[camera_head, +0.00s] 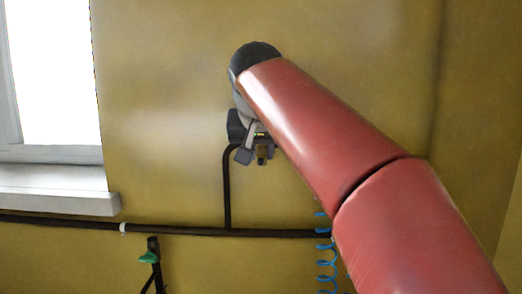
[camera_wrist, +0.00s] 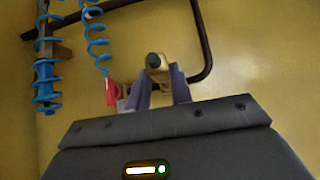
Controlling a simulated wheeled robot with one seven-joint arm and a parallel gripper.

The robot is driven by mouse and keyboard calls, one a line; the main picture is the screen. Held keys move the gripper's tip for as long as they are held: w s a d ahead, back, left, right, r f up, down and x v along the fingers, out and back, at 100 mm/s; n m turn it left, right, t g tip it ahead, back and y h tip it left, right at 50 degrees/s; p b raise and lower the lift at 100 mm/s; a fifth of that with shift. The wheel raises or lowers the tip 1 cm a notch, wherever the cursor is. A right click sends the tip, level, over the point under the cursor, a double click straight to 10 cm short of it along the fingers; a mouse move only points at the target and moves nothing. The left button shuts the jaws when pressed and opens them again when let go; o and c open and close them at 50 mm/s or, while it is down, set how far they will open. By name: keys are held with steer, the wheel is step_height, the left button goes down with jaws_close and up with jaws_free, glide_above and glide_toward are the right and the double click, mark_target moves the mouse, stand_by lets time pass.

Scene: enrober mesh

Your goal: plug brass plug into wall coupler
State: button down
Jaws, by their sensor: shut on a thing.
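In the wrist view, my gripper (camera_wrist: 161,84) has its two dark fingers close around a tan brass-coloured body (camera_wrist: 157,76) with a dark round end. It lies where the dark pipe's bend ends, and I cannot tell how much is brass plug and how much wall coupler. A red sleeve (camera_wrist: 110,92) on a coiled blue hose sits just left of the left finger, above a pale piece. In the head view, my gripper (camera_head: 254,154) is at the wall by the top of the pipe, with a small brass piece (camera_head: 262,152) beside it. Plug-to-coupler contact is hidden.
A dark horizontal pipe (camera_head: 180,230) runs along the wall, with a vertical branch (camera_head: 227,190) rising to my gripper. A blue coiled hose (camera_head: 324,264) hangs at lower right. A green-handled valve (camera_head: 149,257) hangs at lower left. The window sill (camera_head: 60,202) juts out at left.

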mark_target(262, 149)
steer(key=shift+w, duration=1.8)
steer(key=shift+w+d, duration=0.1)
steer(key=shift+w, duration=0.25)
steer(key=shift+w, duration=0.1)
steer(key=shift+s, duration=0.2)
steer(key=shift+s+b, duration=0.8)
steer(key=shift+s, duration=0.9)
steer(key=shift+p, duration=0.5)
steer(key=shift+w+p, duration=0.3)
steer(key=shift+w, duration=1.6)
